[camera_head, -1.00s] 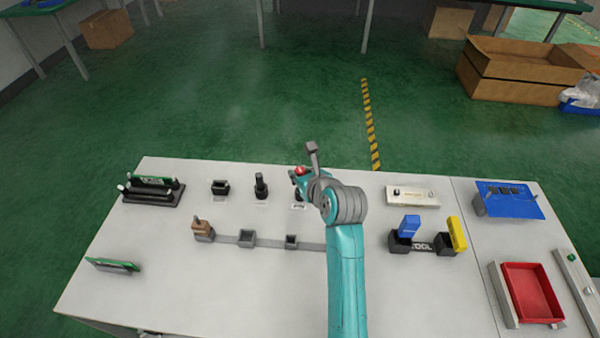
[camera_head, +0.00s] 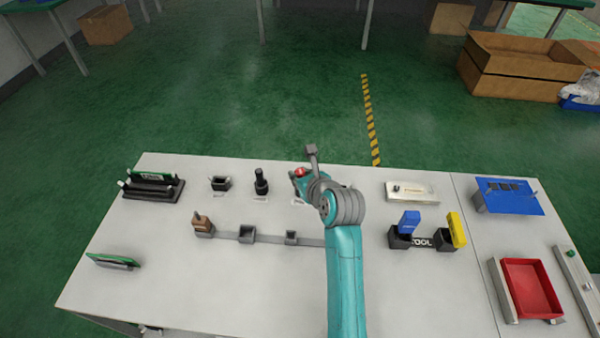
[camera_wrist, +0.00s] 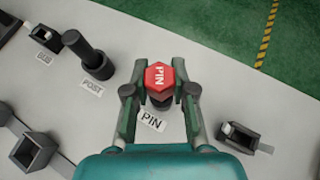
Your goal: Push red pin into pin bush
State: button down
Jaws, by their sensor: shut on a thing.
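The red pin (camera_wrist: 159,78) has a hexagonal head marked "PIN" and shows between the fingers of my gripper (camera_wrist: 159,92) in the wrist view. My gripper is shut on its head. A dark round part, which looks like the pin bush (camera_wrist: 160,103), shows just below the head, in line with it. I cannot tell how deep the pin sits. A "PIN" label (camera_wrist: 152,120) lies on the table in front of it. In the head view the red pin (camera_head: 300,172) shows beside my wrist, and my arm hides part of the fixture.
A black post (camera_wrist: 88,54) with a "POST" label stands left of the pin. A small dark fixture (camera_wrist: 238,138) is to the right. Blue and yellow tools (camera_head: 409,223) stand to the right of my arm.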

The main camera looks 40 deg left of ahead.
jog(key=shift+f, duration=0.95)
jog(key=c, duration=0.9)
grip_release()
jog(key=v, duration=1.2)
jog(key=shift+d, duration=0.1)
